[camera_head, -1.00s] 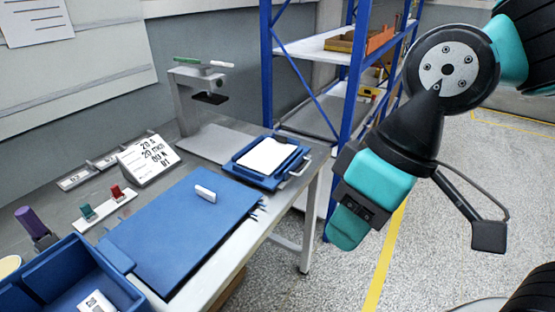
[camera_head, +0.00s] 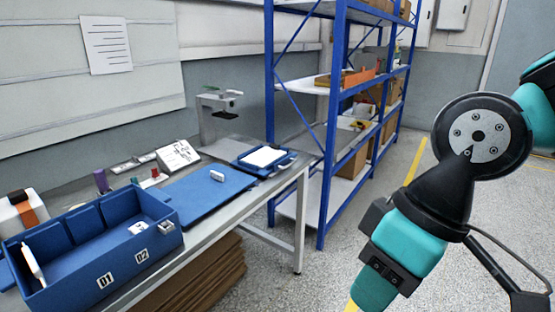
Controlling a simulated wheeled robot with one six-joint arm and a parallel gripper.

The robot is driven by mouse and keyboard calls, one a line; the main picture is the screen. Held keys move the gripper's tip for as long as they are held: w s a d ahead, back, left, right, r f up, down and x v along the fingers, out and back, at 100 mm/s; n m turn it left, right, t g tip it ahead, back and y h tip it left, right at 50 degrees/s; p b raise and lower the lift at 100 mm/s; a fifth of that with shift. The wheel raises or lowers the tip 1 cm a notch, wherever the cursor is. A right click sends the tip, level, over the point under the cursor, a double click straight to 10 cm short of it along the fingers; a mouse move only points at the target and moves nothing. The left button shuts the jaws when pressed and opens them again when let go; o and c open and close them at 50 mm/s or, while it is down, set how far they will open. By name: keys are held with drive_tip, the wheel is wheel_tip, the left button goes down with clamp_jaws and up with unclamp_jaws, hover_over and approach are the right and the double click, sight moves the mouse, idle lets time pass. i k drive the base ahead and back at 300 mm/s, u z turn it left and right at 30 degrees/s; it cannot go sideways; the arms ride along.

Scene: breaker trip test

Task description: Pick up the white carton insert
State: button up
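A flat white piece (camera_head: 263,156) lies in a blue tray (camera_head: 245,163) at the far right end of the bench. It may be the white carton insert, but I cannot tell for sure. A small white block (camera_head: 217,175) sits on the blue mat (camera_head: 195,199). My gripper end (camera_head: 400,255), turquoise and black, hangs at the lower right over the floor, well apart from the bench. Its fingers are not clear and it is partly cut off by the frame, so its opening cannot be made out. Nothing is seen held in it.
A blue-posted shelf (camera_head: 330,120) stands beyond the bench. Open floor lies at right.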

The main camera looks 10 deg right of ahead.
sight(262, 158)
drive_tip(key=z, duration=0.6)
drive_tip(key=i, duration=0.85)
drive_tip(key=z, duration=0.35)
drive_tip(key=i, duration=1.5)
drive_tip(key=u, duration=1.35)
drive_tip(key=i, duration=0.55)
drive_tip(key=u, duration=0.5)
